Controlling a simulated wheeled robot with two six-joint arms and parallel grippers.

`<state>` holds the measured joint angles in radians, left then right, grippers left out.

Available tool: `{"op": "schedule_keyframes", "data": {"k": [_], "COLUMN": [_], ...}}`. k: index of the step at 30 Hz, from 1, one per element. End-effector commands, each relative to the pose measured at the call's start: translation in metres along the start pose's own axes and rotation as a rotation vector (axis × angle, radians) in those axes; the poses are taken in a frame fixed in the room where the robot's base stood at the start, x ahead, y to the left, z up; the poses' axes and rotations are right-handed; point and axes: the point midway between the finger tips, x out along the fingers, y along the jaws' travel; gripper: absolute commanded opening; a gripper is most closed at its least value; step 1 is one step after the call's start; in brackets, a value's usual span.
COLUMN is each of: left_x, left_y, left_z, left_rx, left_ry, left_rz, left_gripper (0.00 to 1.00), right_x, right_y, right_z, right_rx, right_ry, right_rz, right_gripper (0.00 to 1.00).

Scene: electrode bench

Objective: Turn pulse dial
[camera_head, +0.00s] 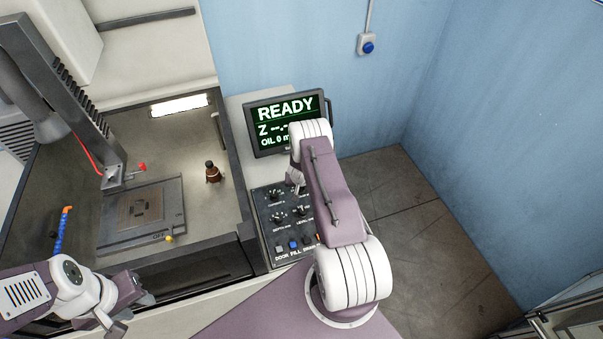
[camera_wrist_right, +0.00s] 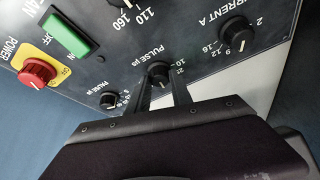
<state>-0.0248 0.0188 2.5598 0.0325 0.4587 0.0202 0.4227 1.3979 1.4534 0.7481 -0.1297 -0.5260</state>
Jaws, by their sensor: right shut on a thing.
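The pulse dial (camera_wrist_right: 159,72), a black round knob with a white pointer line, sits on the dark control panel. Its label and numbers appear upside down in the right wrist view. My right gripper (camera_wrist_right: 163,88) has one finger on each side of this dial and is shut on it. In the head view the right gripper (camera_head: 298,182) is mostly hidden by my own arm over the control panel (camera_head: 262,215). My left gripper (camera_head: 134,303) hangs at the lower left, away from the panel; its finger gap is not clear.
A current dial (camera_wrist_right: 238,46), a pause dial (camera_wrist_right: 108,99), a green switch (camera_wrist_right: 65,35) and a red power knob (camera_wrist_right: 38,72) surround the pulse dial. The screen (camera_head: 286,122) reads READY. A brown bottle (camera_head: 212,172) stands in the tank at left.

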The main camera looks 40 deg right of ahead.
Motion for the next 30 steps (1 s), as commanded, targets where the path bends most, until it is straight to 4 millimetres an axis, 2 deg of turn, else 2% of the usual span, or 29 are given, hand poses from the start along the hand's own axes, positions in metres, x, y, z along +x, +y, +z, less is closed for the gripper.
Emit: {"op": "schedule_keyframes", "data": {"k": [1,2,18,30], "left_x": [-0.011,-0.011,0.011,0.019], "left_y": [0.000,0.000,0.000,0.000], "left_z": [-0.001,-0.001,0.001,0.002], "left_rx": [0.000,0.000,0.000,0.000], "left_ry": [0.000,-0.001,-0.001,0.000], "left_rz": [0.000,0.000,0.000,0.000], "left_gripper": [0.36,0.36,0.36,0.36], "right_x": [-0.005,-0.004,0.003,0.001], "right_y": [0.000,0.000,-0.003,-0.004], "right_z": [-0.004,-0.004,-0.002,-0.001], "right_rx": [0.024,0.040,0.389,0.510], "right_ry": [0.007,0.008,0.006,0.002], "right_rz": [0.011,0.018,0.164,0.213], "right_gripper": [0.00,0.00,0.00,0.00]}}
